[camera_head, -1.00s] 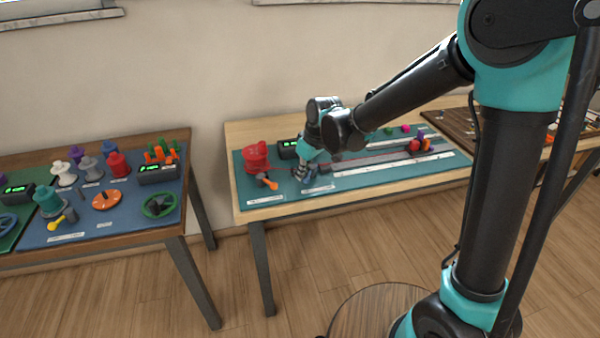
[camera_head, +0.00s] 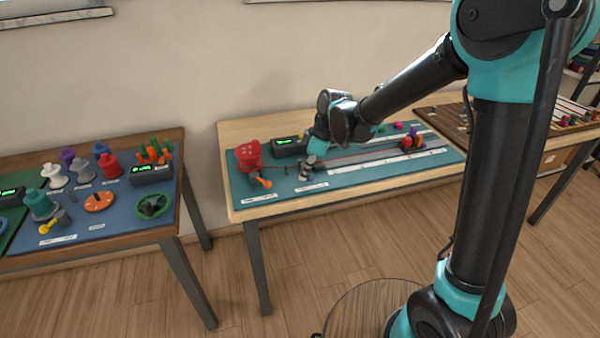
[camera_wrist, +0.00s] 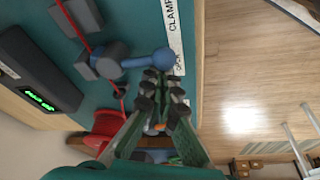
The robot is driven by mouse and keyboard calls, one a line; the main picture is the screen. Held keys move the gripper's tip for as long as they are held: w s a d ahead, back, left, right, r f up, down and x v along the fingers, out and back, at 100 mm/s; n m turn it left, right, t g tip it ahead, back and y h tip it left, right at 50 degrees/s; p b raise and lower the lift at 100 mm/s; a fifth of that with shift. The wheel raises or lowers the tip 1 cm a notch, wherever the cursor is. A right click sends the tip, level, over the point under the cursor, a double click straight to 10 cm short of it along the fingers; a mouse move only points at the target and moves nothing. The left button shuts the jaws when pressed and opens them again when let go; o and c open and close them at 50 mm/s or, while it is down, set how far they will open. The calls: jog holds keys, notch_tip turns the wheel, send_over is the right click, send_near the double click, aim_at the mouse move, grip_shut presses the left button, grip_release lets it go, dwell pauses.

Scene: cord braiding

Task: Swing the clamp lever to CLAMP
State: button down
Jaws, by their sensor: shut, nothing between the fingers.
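The clamp lever (camera_wrist: 148,60) is a blue arm with a round knob, on a dark grey pivot block in the wrist view. It points towards the OPEN end of the white CLAMP/OPEN label (camera_wrist: 172,28). My gripper (camera_wrist: 160,80) is shut and empty, with its fingertips right beside the knob. I cannot tell whether they touch it. In the head view my gripper (camera_head: 306,172) is low over the teal board (camera_head: 280,187), and the lever cannot be made out there.
A red cord (camera_wrist: 85,35) runs past the clamp from a red spool (camera_wrist: 108,125). A dark box with a green display (camera_wrist: 40,85) stands beside it. An orange handle (camera_head: 262,182) is left of my gripper. Another table (camera_head: 110,225) with coloured parts stands to the left.

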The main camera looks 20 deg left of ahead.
jog(key=d+n, duration=0.1)
jog(key=n+g, duration=0.1)
jog(key=n, duration=0.1)
jog(key=shift+w+d+n, duration=0.3)
jog(key=shift+w+d, duration=0.05)
jog(key=shift+w, duration=0.05)
jog(key=shift+w+d, duration=0.3)
jog(key=shift+d, duration=0.15)
jog(key=shift+w+d, duration=0.15)
jog(key=shift+w, duration=0.05)
